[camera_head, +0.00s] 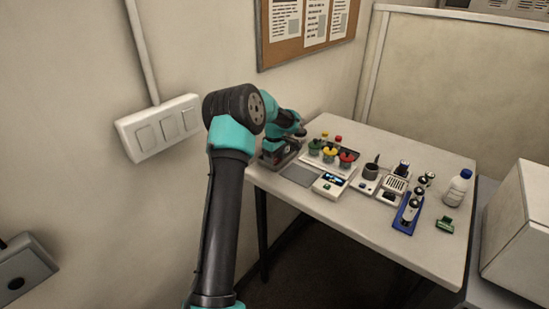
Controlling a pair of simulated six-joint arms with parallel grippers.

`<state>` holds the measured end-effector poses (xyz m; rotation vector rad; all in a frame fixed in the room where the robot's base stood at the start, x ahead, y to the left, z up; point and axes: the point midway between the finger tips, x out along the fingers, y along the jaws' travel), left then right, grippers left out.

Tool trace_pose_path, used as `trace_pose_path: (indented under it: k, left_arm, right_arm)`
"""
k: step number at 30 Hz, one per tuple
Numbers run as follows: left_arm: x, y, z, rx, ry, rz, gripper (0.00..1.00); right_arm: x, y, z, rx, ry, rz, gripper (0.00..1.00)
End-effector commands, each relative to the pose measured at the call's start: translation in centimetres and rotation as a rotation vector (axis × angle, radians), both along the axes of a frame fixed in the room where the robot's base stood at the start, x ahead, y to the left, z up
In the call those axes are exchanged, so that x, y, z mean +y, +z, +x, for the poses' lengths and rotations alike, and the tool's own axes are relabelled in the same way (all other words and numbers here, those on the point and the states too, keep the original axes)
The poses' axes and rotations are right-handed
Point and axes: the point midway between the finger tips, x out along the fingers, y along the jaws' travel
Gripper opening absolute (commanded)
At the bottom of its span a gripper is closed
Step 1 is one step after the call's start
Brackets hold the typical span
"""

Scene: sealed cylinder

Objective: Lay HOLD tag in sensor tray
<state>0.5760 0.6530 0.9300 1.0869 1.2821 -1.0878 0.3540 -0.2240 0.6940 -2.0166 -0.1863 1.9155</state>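No HOLD tag can be made out; the small objects on the table are too small to read. A blue tray (405,220) with dark and white cylindrical pieces lies at the table's front right; I cannot tell whether it is the sensor tray. A small green piece (444,225) lies just right of it. My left arm reaches up and over to the table's left end. My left gripper (281,155) is at that end, small and dark, far left of the blue tray. Its fingers cannot be made out. My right gripper is not in view.
A grey flat pad (299,175) lies near the left end. A pale box (520,225) stands right.

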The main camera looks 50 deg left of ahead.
Motion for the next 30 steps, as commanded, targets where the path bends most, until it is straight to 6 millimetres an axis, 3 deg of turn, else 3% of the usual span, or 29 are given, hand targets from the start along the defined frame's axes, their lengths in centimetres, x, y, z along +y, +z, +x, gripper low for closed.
trace_pose_path:
  k: [8,14,30]
  left_arm:
    - [0.0,0.1,0.0,-0.001,0.0,0.0,0.67]
    - [0.0,1.6,0.1,-0.003,0.0,0.001,0.67]
    - [0.0,10.8,0.1,-0.003,0.0,0.002,0.67]
  right_arm:
    - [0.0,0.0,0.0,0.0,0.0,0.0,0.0]
    - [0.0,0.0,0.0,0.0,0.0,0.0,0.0]
    - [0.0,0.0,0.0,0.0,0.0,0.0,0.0]
